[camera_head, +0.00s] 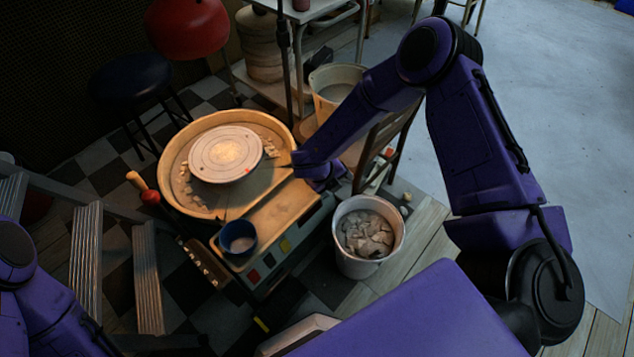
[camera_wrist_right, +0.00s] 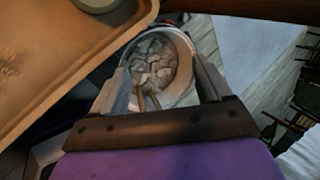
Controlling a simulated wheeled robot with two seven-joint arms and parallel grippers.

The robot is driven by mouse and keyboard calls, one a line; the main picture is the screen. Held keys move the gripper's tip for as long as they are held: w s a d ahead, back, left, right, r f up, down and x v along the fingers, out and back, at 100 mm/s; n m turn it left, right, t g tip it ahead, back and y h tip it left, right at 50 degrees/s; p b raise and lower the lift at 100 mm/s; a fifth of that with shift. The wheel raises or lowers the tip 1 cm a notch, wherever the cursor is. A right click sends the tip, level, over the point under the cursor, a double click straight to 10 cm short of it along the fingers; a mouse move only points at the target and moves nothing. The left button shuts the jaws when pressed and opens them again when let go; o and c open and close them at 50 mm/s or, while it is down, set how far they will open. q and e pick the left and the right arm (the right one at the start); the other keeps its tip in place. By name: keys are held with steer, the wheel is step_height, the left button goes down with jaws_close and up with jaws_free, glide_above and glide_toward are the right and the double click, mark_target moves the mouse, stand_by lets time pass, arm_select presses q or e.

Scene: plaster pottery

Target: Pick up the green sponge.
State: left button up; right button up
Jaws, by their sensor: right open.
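I cannot make out a green sponge for certain in either view. A rounded grey-green thing (camera_wrist_right: 96,4), cut off by the top edge of the right wrist view, is near the tan tray's corner; I cannot tell whether it is the sponge or a cup. My right gripper (camera_wrist_right: 163,70) is open, with nothing visibly held. In the head view its wrist is beside the right edge of the pottery wheel's tray (camera_head: 283,205), and its fingers are mostly hidden. My left gripper is out of view; only part of that arm shows at lower left.
A white bucket of grey shards (camera_head: 367,236) stands on the floor right of the wheel; in the wrist view it appears beyond my fingers. A blue cup (camera_head: 238,240) is at the tray's front corner. A stool (camera_head: 131,78) and a chair crowd the wheel.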

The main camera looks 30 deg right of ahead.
steer(key=w+r+m+y+b, duration=0.1)
steer(key=w+m, duration=0.2)
steer(key=w+a+r+m+y+b, duration=0.1)
steer(key=w+m, duration=0.2)
steer(key=m, duration=0.1)
steer(key=w+a+r+m+y, duration=0.1)
steer(key=w+m+y, duration=0.1)
steer(key=w+m, duration=0.1)
steer(key=shift+a+r+m+b, duration=0.25)
steer(key=shift+m+b, duration=0.15)
steer(key=shift+m, duration=0.3)
steer(key=shift+w+f+m, duration=0.2)
steer(key=shift+f+m, duration=0.05)
steer(key=shift+m, duration=0.05)
step_height(320, 180, down, 4)
steer(key=shift+w+d+r+b, duration=0.1)
steer(key=shift+w+d+b, duration=0.05)
steer(key=shift+b, duration=0.15)
steer(key=f, duration=0.3)
steer(key=f+b, duration=0.1)
steer(key=f, duration=0.1)
steer(key=shift+w+d+f, duration=0.2)
steer(key=shift+w+d, duration=0.05)
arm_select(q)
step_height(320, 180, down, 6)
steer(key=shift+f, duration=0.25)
arm_select(e)
steer(key=shift+r, duration=0.1)
steer(key=shift+c, duration=0.3)
